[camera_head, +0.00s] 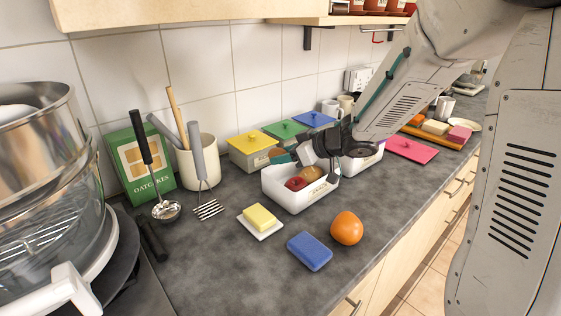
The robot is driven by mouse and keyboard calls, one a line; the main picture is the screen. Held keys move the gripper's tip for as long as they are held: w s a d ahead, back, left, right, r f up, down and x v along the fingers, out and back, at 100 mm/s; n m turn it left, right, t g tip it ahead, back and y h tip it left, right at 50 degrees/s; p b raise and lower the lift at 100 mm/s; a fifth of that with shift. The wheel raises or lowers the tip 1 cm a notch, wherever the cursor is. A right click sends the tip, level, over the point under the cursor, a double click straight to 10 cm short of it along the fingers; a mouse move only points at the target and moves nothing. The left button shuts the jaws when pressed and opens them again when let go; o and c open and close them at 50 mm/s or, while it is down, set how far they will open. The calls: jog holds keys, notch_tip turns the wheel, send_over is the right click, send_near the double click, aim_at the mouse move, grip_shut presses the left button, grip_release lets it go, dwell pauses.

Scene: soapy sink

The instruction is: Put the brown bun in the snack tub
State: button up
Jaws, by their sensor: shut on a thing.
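The brown bun (312,173) is at the mouth of a white open tub (298,204), beside a red round item (296,184). The tub has small lettering on its front, too small to read, so I cannot tell for sure that it is the snack tub. My gripper (318,167) reaches down over the tub from the upper right and is shut on the bun. I cannot tell whether the bun touches the tub's floor. A second white tub (362,164) stands behind my gripper, mostly hidden.
An orange (347,228), a blue sponge (310,251) and a butter dish (260,222) lie in front. Boxes with yellow (252,141), green (286,130) and blue lids (314,119) stand behind.

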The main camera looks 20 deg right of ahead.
aim_at(270, 168)
jog(key=shift+f, duration=1.45)
jog(key=shift+f, duration=0.15)
jog(key=shift+f, duration=0.15)
jog(key=o, duration=1)
jog(key=shift+c, duration=0.2)
